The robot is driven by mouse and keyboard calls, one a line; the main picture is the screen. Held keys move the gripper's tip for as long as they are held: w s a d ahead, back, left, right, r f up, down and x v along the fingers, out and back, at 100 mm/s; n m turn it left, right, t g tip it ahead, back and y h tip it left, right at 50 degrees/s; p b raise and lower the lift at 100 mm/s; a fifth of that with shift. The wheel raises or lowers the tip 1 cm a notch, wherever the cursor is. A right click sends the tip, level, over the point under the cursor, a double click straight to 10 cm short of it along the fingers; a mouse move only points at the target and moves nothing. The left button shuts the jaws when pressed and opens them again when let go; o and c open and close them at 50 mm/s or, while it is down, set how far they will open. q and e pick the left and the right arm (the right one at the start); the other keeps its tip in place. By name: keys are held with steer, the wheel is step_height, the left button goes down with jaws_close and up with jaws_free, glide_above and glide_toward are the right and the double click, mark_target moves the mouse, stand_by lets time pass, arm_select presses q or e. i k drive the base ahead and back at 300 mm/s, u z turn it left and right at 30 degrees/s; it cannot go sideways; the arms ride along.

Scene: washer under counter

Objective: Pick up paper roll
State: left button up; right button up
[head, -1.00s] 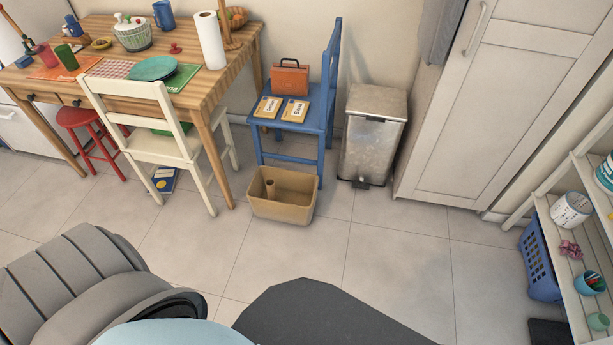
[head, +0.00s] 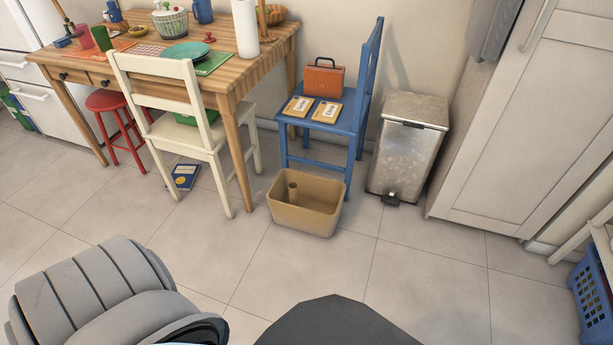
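A white paper roll (head: 245,30) stands upright on the wooden table (head: 130,43), near its right end; its top is cut off by the picture's upper edge. Neither of my grippers shows in the head view. Only grey and dark parts of my own body fill the bottom edge.
A white chair (head: 172,68) stands in front of the table, and a blue chair (head: 318,145) with an orange case (head: 323,80) stands to its right. A metal trash can (head: 408,145) is by the cabinet (head: 530,115). A red stool (head: 106,101) is at the left. The tiled floor in front is clear.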

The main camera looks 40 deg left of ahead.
mark_target(244, 14)
steer(key=u, duration=1.6)
